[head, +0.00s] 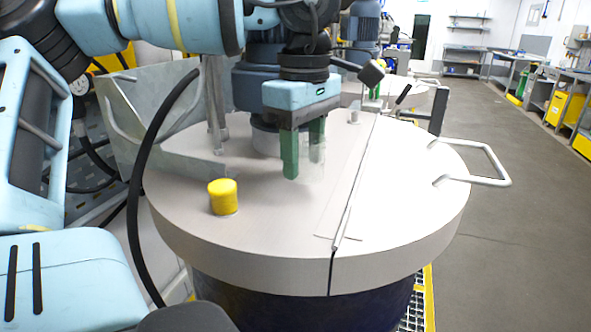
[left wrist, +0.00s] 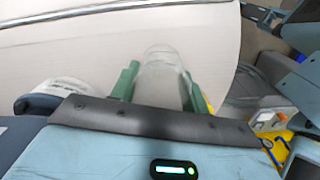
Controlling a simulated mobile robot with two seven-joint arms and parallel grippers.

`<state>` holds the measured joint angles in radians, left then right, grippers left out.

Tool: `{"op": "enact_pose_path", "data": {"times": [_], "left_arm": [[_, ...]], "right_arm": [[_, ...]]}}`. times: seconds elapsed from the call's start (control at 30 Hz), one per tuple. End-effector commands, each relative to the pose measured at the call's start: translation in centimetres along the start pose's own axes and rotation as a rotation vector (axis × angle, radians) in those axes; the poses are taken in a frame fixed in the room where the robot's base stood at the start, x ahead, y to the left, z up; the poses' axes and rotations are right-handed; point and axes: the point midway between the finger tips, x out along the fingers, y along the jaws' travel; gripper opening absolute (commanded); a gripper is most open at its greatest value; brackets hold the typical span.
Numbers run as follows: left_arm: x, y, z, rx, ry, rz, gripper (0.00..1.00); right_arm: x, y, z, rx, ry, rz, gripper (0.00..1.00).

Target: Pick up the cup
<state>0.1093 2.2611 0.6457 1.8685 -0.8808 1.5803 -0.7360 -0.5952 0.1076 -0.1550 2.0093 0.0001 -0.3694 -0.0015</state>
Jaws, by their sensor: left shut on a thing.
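The cup (head: 315,170) is clear and see-through, so its outline is faint in the head view. It shows better in the left wrist view (left wrist: 161,80), between two green fingers. My left gripper (head: 304,166) points down over the drum's round lid (head: 270,235) and is shut on the cup. The left wrist view shows the same gripper (left wrist: 160,90) with a finger on each side of the cup. I cannot tell whether the cup's base touches the lid. My right gripper is not in view.
A yellow cap (head: 223,196) stands on the lid, left of the gripper. A raised seam crosses the lid to the right, and a white loop handle (head: 490,165) sticks out beyond it. The floor (head: 515,220) at the right is clear. Workbenches (head: 555,90) stand farther back.

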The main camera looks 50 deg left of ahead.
Motion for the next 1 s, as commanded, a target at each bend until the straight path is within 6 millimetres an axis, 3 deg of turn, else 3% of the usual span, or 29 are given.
{"op": "enact_pose_path", "data": {"times": [0.2, 0.5, 1.0], "left_arm": [[0.1, 4.5, 3.5, -0.001, 0.005, -0.006, 0.24], [-0.7, 9.8, 7.6, 0.001, -0.002, -0.005, 0.24], [-1.1, 11.5, 8.9, 0.001, -0.001, -0.002, 0.24]], "right_arm": [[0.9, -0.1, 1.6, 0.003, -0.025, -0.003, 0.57], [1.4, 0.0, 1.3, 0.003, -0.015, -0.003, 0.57], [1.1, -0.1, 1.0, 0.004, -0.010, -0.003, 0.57]]}}
